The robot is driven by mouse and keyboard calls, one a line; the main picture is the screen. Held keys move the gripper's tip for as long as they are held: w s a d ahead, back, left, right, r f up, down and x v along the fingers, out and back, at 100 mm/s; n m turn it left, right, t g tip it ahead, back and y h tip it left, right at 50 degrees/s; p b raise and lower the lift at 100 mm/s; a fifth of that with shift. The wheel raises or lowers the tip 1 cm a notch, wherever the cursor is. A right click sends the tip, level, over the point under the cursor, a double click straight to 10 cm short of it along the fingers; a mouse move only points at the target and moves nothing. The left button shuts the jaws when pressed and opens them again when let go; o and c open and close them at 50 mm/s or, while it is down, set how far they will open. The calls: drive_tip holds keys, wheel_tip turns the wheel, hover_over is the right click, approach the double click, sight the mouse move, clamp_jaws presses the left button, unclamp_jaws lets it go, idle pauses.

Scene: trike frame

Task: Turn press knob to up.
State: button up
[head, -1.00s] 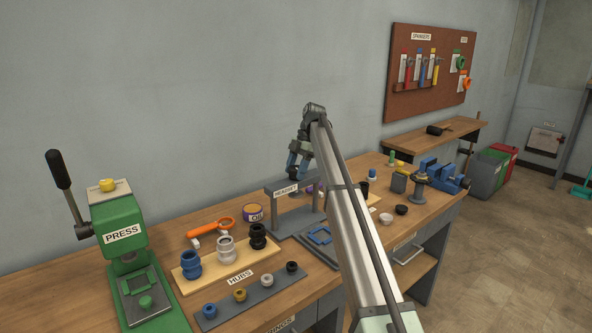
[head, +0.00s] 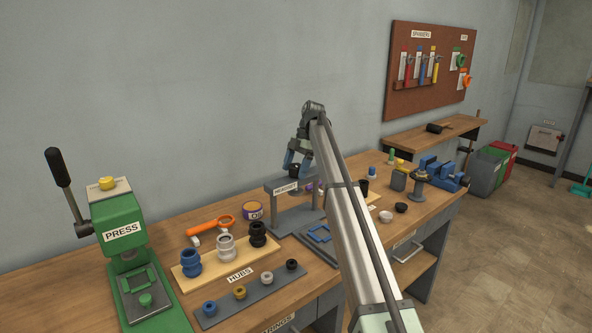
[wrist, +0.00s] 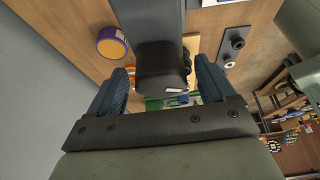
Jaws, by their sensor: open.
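The green press (head: 121,233) stands at the left end of the bench. A yellow knob (head: 107,184) sits on its top plate; its pointing direction is too small to tell. My gripper (head: 297,163) is far to the right of the press, above the grey headset stand (head: 284,186). Its jaws are open, with a black cylindrical part (head: 297,171) between them. In the wrist view the black part (wrist: 162,67) lies between the two blue fingers (wrist: 160,85), with gaps on both sides. It appears to rest on the stand; the exact contact is hidden.
The press's black-handled lever (head: 58,169) rises at its left. Hubs on a wooden board (head: 225,264), an orange tool (head: 211,230) and an oil tin (head: 252,212) lie between press and stand. A blue vise (head: 443,176) is at the right. The wall is behind.

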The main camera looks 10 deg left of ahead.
drive_tip(key=m+t+y, duration=0.1)
drive_tip(key=m, duration=0.4)
drive_tip(key=shift+s, duration=0.1)
drive_tip(key=m+t, duration=0.1)
drive_tip(key=m, duration=0.1)
drive_tip(key=m+t, duration=0.1)
drive_tip(key=m, duration=0.2)
drive_tip(key=shift+t, duration=0.3)
drive_tip(key=m+t, duration=0.1)
drive_tip(key=m, duration=0.1)
drive_tip(key=m+t, duration=0.1)
drive_tip(key=m, duration=0.2)
drive_tip(key=shift+m, duration=0.3)
drive_tip(key=m+h, duration=0.1)
drive_tip(key=m, duration=0.2)
drive_tip(key=m+t+h, duration=0.1)
drive_tip(key=m, duration=0.2)
drive_tip(key=v, duration=1.4)
drive_tip(key=s+d+f+n+g+h, duration=0.1)
drive_tip(key=s+d+f+n, duration=0.2)
drive_tip(key=s+f, duration=0.8)
drive_tip(key=s+d+f+n+h, duration=0.2)
drive_tip(key=s+d+f, duration=0.4)
drive_tip(key=s+f, duration=0.6)
drive_tip(key=shift+s+d+f+n+g, duration=0.25)
drive_tip(key=shift+f+n+g, duration=0.15)
drive_tip(key=shift+f+n, duration=0.5)
